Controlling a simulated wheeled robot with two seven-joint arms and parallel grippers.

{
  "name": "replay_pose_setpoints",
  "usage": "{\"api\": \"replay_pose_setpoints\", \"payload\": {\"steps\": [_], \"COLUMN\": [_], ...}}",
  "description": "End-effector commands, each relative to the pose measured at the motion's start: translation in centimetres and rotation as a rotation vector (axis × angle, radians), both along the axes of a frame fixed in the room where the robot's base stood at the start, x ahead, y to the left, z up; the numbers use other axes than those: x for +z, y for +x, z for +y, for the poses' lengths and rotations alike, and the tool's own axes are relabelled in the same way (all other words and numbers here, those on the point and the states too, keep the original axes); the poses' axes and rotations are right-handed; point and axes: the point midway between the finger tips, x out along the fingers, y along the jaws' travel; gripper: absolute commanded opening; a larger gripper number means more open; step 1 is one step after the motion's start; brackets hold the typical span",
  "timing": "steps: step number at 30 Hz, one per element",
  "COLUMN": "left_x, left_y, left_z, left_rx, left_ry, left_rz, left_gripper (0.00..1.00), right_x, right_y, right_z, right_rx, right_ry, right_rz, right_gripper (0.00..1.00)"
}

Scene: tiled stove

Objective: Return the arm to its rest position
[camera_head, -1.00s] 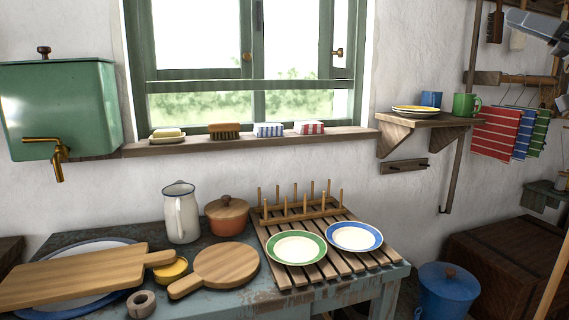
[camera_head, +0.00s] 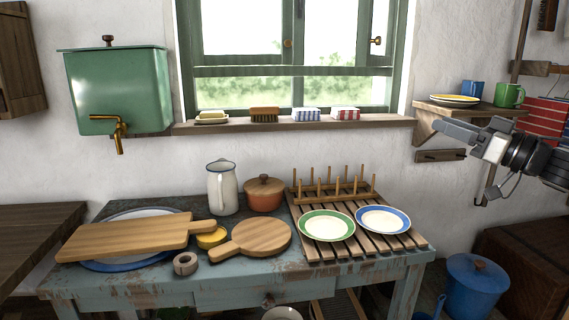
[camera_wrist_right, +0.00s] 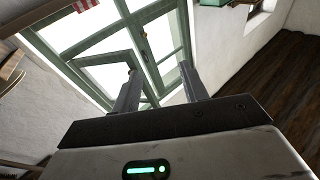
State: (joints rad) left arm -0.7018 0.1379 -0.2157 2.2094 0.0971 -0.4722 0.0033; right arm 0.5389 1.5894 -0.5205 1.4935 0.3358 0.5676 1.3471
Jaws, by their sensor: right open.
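My right gripper (camera_head: 462,139) is in the head view at the right, with its arm coming in from the right edge. It is up in the air in front of the wall, just below the small shelf (camera_head: 470,108) in the picture, and points left. In the right wrist view its two fingers (camera_wrist_right: 160,92) stand apart with nothing between them, and the window (camera_wrist_right: 110,50) lies beyond, tilted in the picture. My left gripper is not in view.
A blue-grey table (camera_head: 235,298) bears a green-rimmed plate (camera_head: 327,225) and a blue-rimmed plate (camera_head: 383,219) on a slatted rack, a white jug (camera_head: 222,190), an orange pot (camera_head: 264,197) and wooden boards (camera_head: 135,238). A blue bucket (camera_head: 475,285) stands at lower right.

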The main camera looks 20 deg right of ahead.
Motion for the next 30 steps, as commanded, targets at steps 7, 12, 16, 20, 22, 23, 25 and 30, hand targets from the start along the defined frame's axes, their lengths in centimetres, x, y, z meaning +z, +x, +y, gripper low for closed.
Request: {"api": "replay_pose_setpoints", "payload": {"steps": [7, 12, 16, 20, 22, 23, 25, 30], "left_x": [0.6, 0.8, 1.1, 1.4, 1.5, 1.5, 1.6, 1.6], "left_y": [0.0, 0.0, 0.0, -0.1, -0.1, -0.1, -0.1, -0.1], "left_z": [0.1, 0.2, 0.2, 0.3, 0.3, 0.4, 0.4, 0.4], "left_rx": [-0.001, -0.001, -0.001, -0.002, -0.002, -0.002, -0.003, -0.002], "left_ry": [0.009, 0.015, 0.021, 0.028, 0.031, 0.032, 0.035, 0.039], "left_rz": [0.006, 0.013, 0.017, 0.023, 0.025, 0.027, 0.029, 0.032], "left_gripper": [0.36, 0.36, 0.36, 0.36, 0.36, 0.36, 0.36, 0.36], "right_x": [-16.7, -26.5, -32.8, -37.1, -38.5, -38.9, -39.7, -40.6], "right_y": [2.3, -0.6, -5.1, -11.2, -14.2, -15.4, -17.7, -21.1], "right_z": [10.6, 18.4, 24.6, 30.0, 31.8, 32.4, 33.4, 34.3], "right_rx": [0.033, 0.026, -0.001, -0.053, -0.085, -0.098, -0.123, -0.156], "right_ry": [-0.015, -0.031, -0.049, -0.083, -0.109, -0.121, -0.148, -0.196], "right_rz": [0.152, 0.257, 0.354, 0.479, 0.548, 0.578, 0.638, 0.733], "right_gripper": [0.44, 0.44, 0.44, 0.44, 0.44, 0.44, 0.44, 0.44]}}
